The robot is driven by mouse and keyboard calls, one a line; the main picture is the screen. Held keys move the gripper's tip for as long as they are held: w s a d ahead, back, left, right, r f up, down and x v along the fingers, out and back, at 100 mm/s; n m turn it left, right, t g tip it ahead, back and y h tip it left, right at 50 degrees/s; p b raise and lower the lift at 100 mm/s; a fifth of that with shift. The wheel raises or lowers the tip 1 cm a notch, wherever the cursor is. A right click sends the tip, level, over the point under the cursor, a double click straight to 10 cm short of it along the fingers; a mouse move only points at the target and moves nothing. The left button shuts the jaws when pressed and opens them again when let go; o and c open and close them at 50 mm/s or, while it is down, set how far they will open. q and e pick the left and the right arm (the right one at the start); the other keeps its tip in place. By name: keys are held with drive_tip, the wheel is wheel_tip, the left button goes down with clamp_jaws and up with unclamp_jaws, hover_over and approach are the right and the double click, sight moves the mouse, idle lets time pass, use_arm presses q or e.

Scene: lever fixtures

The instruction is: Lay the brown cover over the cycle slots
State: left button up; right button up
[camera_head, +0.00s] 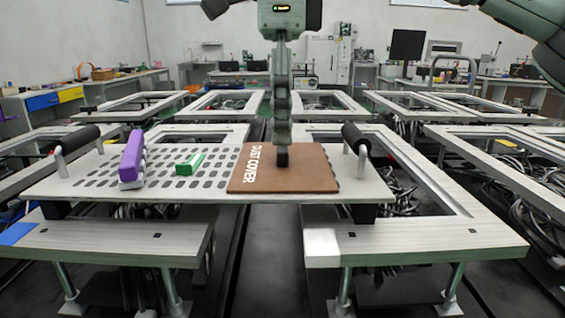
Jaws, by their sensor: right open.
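The brown cover (314,178), a flat square marked "DUST COVER" in white along its left edge, lies on the right part of a light metal plate (200,194). Rows of dark oval cycle slots (95,171) show on the plate left of the cover. What lies beneath the cover is hidden. My right gripper (282,155) points straight down over the cover, seen edge-on. It is open, and its tip appears at or just above the cover's upper surface; contact cannot be told. My left gripper is not in view.
A purple lever block (132,158) and a small green block (190,164) stand on the slotted area. Black-handled grips rise at the plate's left (78,139) and right (355,139) ends. Metal frames with open middles and cables surround the plate.

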sight(283, 147)
wheel_tip(283, 147, down, 4)
drive_tip(key=shift+w+d+r, duration=0.1)
drive_tip(key=shift+r, duration=0.15)
drive_tip(key=c, duration=1.2)
drive_tip(key=shift+c, duration=0.5)
drive_tip(key=shift+r, duration=0.15)
